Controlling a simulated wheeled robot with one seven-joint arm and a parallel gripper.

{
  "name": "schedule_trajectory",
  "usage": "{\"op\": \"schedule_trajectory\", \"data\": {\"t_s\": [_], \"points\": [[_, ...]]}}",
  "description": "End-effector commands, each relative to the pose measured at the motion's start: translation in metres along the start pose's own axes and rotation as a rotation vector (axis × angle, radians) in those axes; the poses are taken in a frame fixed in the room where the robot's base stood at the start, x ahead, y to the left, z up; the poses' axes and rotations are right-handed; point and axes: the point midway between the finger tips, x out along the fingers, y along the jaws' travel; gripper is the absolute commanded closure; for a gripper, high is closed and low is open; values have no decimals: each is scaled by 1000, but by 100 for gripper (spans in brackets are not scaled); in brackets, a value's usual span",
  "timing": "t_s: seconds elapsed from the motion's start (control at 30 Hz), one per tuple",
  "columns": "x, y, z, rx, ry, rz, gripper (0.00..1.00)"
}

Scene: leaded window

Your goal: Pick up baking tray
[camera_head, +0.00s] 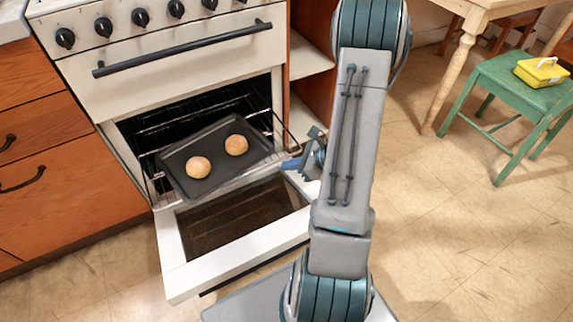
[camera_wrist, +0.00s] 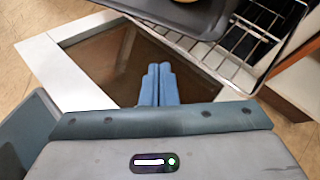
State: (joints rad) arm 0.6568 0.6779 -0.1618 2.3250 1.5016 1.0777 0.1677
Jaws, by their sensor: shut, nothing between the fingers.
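The dark baking tray (camera_head: 220,150) sits tilted on the oven rack in the open oven, with two round buns (camera_head: 198,167) on it. In the wrist view the tray's edge (camera_wrist: 170,18) shows at the top, partly cut off by the frame. My gripper (camera_head: 290,164) is just right of the tray in the head view, apart from it. In the wrist view its blue fingers (camera_wrist: 159,80) are together with nothing between them, and they appear over the open oven door's glass. Part of my gripper is hidden behind my arm in the head view.
The oven door (camera_head: 240,240) is folded down in front of the oven. The wire rack (camera_wrist: 255,35) shows beside the tray. Wooden drawers (camera_head: 60,170) stand at left. A green chair (camera_head: 525,90) with a yellow box (camera_head: 542,71) stands at right. The floor (camera_head: 450,240) at right is clear.

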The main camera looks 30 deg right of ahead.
Motion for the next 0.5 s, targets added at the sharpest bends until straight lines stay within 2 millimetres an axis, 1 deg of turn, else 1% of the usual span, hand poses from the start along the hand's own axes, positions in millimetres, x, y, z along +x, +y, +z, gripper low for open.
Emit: {"op": "schedule_trajectory", "data": {"t_s": [0.03,0.1,0.3,0.43,0.47,0.5], "points": [[11,1,4,-7,0,4,100],[24,1,13,-7,0,5,100],[60,1,37,-7,0,4,100],[80,1,52,-7,0,4,100],[83,1,52,-5,1,3,100],[84,0,46,-2,2,1,100]]}}
